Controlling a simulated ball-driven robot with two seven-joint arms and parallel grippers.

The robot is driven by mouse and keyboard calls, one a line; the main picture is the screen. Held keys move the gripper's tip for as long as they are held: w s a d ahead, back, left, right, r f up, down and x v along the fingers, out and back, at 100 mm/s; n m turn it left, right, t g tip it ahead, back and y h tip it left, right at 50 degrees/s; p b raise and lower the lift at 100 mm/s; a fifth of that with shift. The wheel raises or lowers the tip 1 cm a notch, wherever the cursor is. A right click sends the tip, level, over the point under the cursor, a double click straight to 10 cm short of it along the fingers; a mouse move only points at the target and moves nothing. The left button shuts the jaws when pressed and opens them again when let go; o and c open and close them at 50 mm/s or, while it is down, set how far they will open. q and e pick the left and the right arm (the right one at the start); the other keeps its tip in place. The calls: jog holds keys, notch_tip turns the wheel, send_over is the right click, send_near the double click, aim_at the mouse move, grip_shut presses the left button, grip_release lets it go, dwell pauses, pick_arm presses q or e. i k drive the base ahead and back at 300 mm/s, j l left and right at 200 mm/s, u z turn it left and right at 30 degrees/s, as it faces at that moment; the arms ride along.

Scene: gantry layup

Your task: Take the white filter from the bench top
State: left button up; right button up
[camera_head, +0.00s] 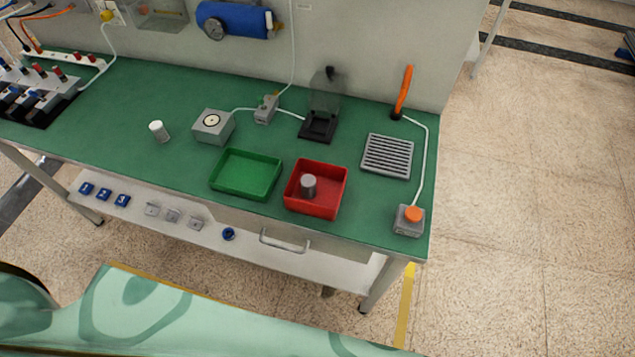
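A small white cylinder, the white filter (158,131), stands on the green bench top (125,95), left of a grey box with a round white top. Nothing touches it. A grey cylinder (309,187) stands inside the red tray (330,207) further right. Neither of my grippers shows in the head view.
A green tray (246,190) lies left of the red tray and looks empty. The grey box (213,127), a black stand (318,128), a slotted grey plate (387,156) and an orange-button box (409,220) are also on the bench. A shelf (270,258) with small parts sits below. Open floor lies right.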

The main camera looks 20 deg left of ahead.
aim_at(157, 130)
jog(key=u, duration=1.6)
jog(key=z, duration=0.35)
jog(key=i+j+z, duration=0.1)
jog(key=j+z, duration=0.45)
jog(key=z, duration=0.15)
jog(key=j+z, duration=0.35)
